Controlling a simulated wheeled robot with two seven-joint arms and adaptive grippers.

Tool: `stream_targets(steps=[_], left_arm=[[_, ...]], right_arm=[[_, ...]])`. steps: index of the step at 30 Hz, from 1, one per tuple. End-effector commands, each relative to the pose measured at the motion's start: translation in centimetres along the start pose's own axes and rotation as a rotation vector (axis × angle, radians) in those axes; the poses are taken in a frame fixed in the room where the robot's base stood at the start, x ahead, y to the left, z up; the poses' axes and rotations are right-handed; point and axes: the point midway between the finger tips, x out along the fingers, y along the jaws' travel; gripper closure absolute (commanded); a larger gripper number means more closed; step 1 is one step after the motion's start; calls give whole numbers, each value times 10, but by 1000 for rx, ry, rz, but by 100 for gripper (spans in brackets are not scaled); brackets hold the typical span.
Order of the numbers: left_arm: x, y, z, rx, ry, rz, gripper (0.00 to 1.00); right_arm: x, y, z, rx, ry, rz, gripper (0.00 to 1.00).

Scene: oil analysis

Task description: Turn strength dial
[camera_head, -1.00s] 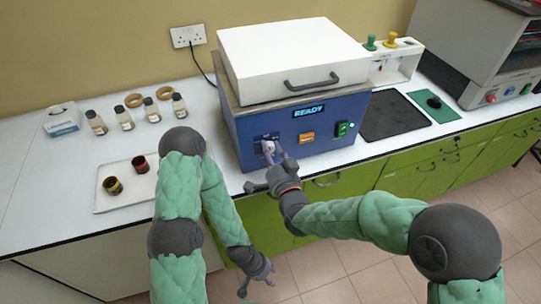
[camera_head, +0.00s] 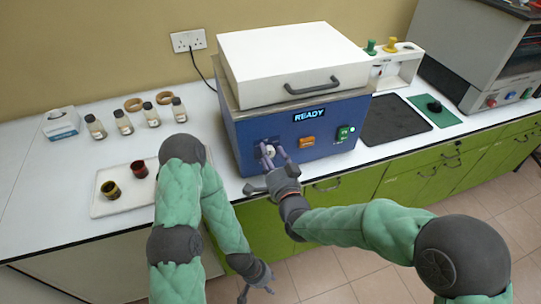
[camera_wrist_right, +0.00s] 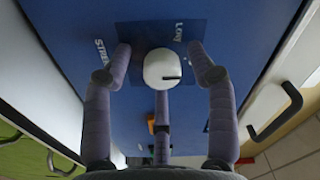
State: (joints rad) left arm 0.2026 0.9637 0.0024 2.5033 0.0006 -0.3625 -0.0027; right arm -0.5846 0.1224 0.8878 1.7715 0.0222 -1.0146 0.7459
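The strength dial (camera_head: 270,151) is a small white knob on the blue front panel of the machine (camera_head: 240,140). In the right wrist view the white dial (camera_wrist_right: 162,68) shows a dark pointer line, between partly hidden labels. My right gripper (camera_head: 275,158) is at the panel. Whether any finger touches the dial I cannot tell. My left gripper (camera_head: 257,286) hangs low in front of the green cabinets, empty, its fingers spread.
The machine has a white lid with a dark handle (camera_head: 312,86), a READY display (camera_head: 309,115), an orange switch (camera_head: 305,142) and a green switch (camera_head: 344,133). A white tray (camera_head: 108,208) with two small cups lies left. Several bottles stand behind it.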

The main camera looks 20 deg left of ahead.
Motion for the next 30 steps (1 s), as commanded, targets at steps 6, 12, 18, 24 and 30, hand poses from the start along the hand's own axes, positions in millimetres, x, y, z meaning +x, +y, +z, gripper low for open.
stream_targets(steps=[6,12,18,24,30], left_arm=[[0,0,0,0,0,0,60],[0,0,0,0,0,0,60],[0,0,0,0,0,0,60],[0,0,0,0,0,0,60],[0,0,0,0,0,0,60]], right_arm=[[0,-1,-1,0,2,-2,42],[-12,-1,-1,0,1,-2,42],[-44,-1,-1,0,2,-2,42],[-79,-1,-1,0,2,-2,42],[-106,0,0,0,1,-1,42]])
